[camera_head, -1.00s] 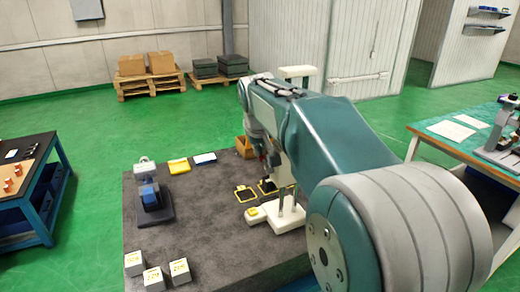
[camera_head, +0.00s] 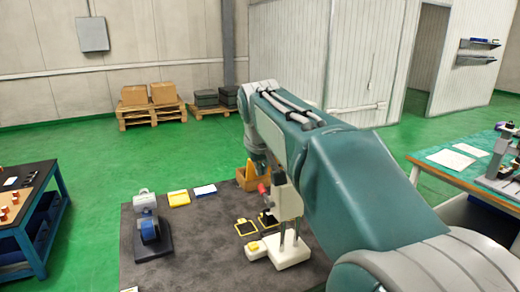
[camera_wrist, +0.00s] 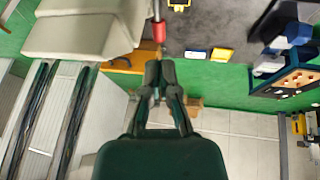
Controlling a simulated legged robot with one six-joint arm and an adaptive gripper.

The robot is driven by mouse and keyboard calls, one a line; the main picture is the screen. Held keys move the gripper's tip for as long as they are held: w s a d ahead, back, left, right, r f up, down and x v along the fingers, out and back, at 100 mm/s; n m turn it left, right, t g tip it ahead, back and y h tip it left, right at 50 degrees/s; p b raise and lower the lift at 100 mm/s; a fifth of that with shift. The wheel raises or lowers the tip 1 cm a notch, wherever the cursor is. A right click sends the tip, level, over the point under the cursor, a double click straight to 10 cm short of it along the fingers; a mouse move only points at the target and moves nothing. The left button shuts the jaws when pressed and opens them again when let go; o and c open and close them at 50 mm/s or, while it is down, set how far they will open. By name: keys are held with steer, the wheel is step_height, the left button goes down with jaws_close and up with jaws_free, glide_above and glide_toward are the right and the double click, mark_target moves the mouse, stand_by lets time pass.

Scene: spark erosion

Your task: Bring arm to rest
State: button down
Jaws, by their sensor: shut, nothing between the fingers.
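My arm reaches forward from the lower right in the head view, over the dark grey table (camera_head: 190,262). My gripper (camera_wrist: 155,66) shows in the wrist view with its dark fingers drawn together and nothing between them. In the head view the gripper is mostly hidden behind the arm's far end. A white-based stand (camera_head: 290,252) with a red handle (camera_head: 264,189) is close to the arm there. In the wrist view the red handle (camera_wrist: 159,32) appears just beyond the fingertips; I cannot tell whether they touch.
On the table are a blue-and-grey device (camera_head: 149,228), a yellow card (camera_head: 179,198), a blue-and-white card (camera_head: 205,190), black yellow-edged pads (camera_head: 246,227) and an orange bin (camera_head: 248,180). Side benches stand left (camera_head: 28,190) and right (camera_head: 440,165).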

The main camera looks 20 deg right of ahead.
steer(key=v, duration=0.8)
steer(key=s+a+f+y, duration=0.1)
steer(key=s+a+f, duration=0.3)
steer(key=s+f, duration=0.6)
steer(key=s+a+f+t+y, duration=0.1)
steer(key=s+a+f, duration=0.4)
steer(key=s+f, duration=0.5)
steer(key=shift+s+f, duration=0.2)
steer(key=shift+f, duration=0.25)
steer(key=shift+a, duration=0.15)
